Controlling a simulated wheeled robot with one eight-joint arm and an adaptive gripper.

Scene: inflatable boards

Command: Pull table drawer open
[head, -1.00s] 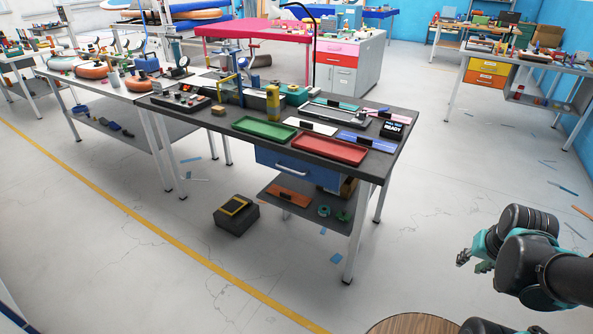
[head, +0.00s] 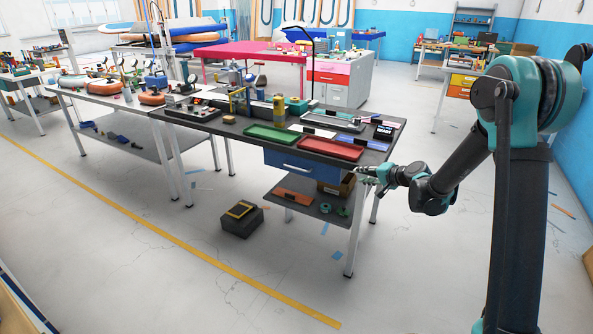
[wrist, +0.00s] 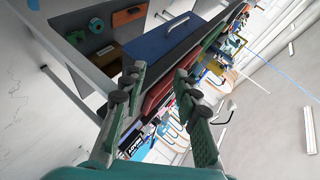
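The blue table drawer (head: 293,165) sits under the dark-topped table (head: 222,130) and looks shut. A pale bar handle shows on its front. In the wrist view the drawer front (wrist: 148,45) is ahead of the fingers, with its handle (wrist: 178,23) toward the top. My gripper (head: 366,174) is near the table's right front corner, to the right of the drawer. In the wrist view my gripper (wrist: 159,80) has its two green fingers spread apart with nothing between them. It is apart from the handle.
A green tray (head: 272,133) and a red tray (head: 331,148) lie on the tabletop near the front edge. A lower shelf (head: 285,186) holds an orange item. A dark box (head: 242,221) stands on the floor.

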